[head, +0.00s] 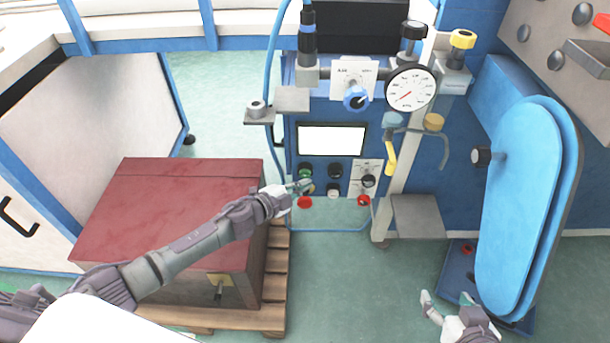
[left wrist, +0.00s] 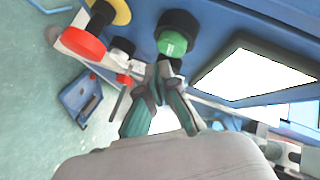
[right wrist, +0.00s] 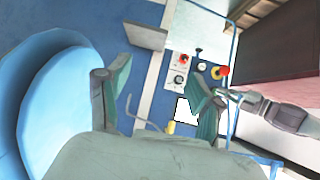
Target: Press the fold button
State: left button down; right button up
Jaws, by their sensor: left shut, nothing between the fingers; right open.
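The control panel (head: 290,150) carries a green button (head: 305,173), a black button (head: 336,171), a white button (head: 334,190) and a red mushroom button (head: 305,202). No label reads as fold, so I cannot tell which one is the fold button. My left gripper (head: 306,186) is shut and empty, its tips at the panel just below the green button. In the left wrist view, the closed tips (left wrist: 165,74) are close to the green button (left wrist: 173,43); contact is unclear. My right gripper (head: 447,300) is open and empty, low near the blue padded board.
A white screen (head: 331,140) and a gauge (head: 411,88) sit above the buttons. A red-topped box (head: 165,190) on a wooden pallet (head: 275,265) stands under my left arm. The blue padded board (head: 525,200) is at right. Green floor (head: 335,285) is clear between.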

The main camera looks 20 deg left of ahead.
pick_arm(q)
jog(key=shift+w, duration=0.15)
dwell(0.8)
jog(key=shift+w, duration=0.2)
jog(key=shift+a, duration=0.1)
pick_arm(e)
jog(key=shift+s+f, duration=0.15)
pick_arm(q)
jog(key=shift+w+a, duration=0.15)
jog(key=shift+w, duration=0.45)
pick_arm(e)
jog(key=shift+w+r, duration=0.2)
pick_arm(q)
jog(key=shift+s, duration=0.15)
dwell(0.5)
jog(key=shift+s+p, duration=0.3)
jog(key=shift+s, duration=0.2)
jog(key=shift+s+d, duration=0.25)
jog(key=shift+s, duration=0.05)
pick_arm(e)
jog(key=shift+s+d+f+g+h, duration=0.15)
jog(key=shift+s+d+f+g, duration=0.1)
jog(key=shift+s+f+g, duration=0.5)
jog(key=shift+s+d+f+g+h, duration=0.15)
jog(key=shift+s+d+f+g, duration=0.2)
jog(key=shift+s, duration=0.55)
pick_arm(q)
jog(key=shift+s, duration=0.1)
